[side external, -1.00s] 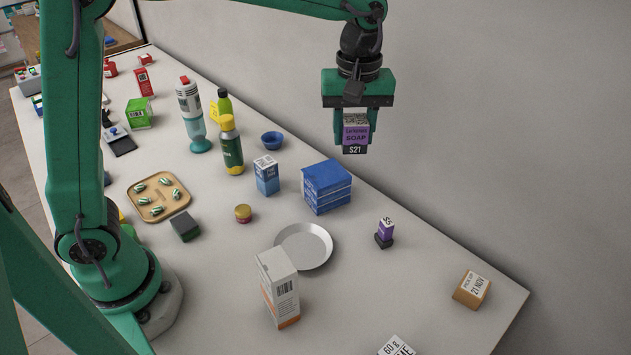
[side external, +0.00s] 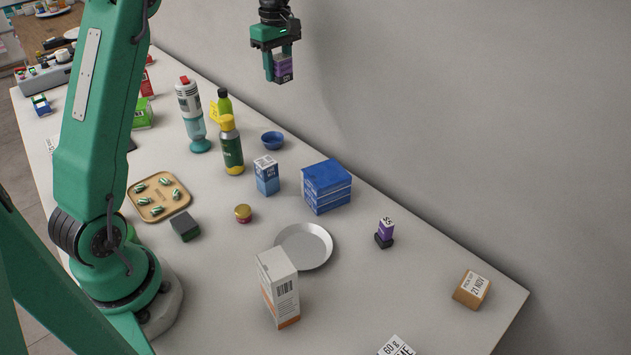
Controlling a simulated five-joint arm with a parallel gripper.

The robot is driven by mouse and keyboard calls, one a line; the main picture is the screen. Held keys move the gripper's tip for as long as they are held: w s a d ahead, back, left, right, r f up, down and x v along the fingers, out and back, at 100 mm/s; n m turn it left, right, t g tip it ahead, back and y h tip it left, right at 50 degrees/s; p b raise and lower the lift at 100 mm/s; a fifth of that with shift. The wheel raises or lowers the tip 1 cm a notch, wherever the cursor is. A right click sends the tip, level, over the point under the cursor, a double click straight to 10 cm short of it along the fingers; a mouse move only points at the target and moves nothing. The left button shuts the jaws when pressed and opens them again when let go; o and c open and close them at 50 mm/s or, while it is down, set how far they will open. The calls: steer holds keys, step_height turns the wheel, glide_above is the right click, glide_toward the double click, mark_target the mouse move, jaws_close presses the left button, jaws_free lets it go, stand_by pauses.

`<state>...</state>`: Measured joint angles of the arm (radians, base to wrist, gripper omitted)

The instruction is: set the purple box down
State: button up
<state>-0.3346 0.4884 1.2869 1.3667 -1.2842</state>
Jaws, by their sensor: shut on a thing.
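My gripper (side external: 279,74) is shut on the purple box (side external: 284,68) and holds it high in the air, near the wall behind the counter. The box has a purple label and dark lower edge; its print is too small to read now. Nothing touches it from below. The white counter (side external: 370,290) lies well beneath. Another small purple item (side external: 385,230) with a white "$5" face stands on a dark base at the right part of the counter.
A blue stack of boxes (side external: 327,186), a blue-white carton (side external: 266,175), a blue bowl (side external: 272,140), bottles (side external: 231,147), a silver plate (side external: 304,246) and a tall white carton (side external: 278,288) stand on the counter. A cardboard box (side external: 471,289) is at right.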

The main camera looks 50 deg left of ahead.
steer(key=s+a+n, duration=0.2)
steer(key=s+a, duration=0.1)
steer(key=a, duration=0.6)
steer(key=s+a+n, duration=0.2)
steer(key=s+a, duration=0.1)
steer(key=a, duration=0.6)
steer(key=n, duration=0.4)
glide_above(182, 132)
step_height(182, 132, down, 12)
steer(key=shift+d+f, duration=0.1)
steer(key=shift+f, duration=3.45)
steer(key=shift+f, duration=1.85)
steer(key=shift+f, duration=0.15)
steer(key=o, duration=1)
